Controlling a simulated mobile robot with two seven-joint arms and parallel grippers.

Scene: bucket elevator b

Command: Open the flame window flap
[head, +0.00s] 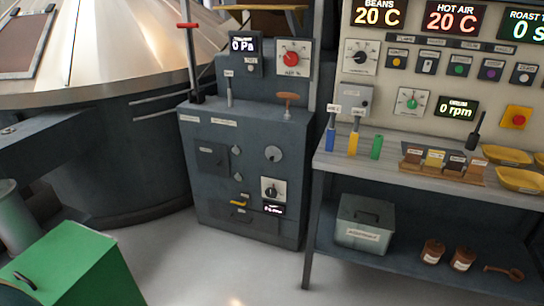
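The dark grey burner cabinet (250,205) stands in the middle of the head view. Its front has a dark square door (211,156) at upper left and a round light-grey disc (273,153) with a small knob at upper right. The disc looks like the flame window flap and lies flat against the front, but its label is too small to read. Neither of my grippers shows in the view.
Below the disc are a black dial (272,190), a small display (273,208) and a yellow handle (238,203). A workbench (400,170) stands close on the right, a green box (75,270) at front left. The floor before the cabinet (220,265) is clear.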

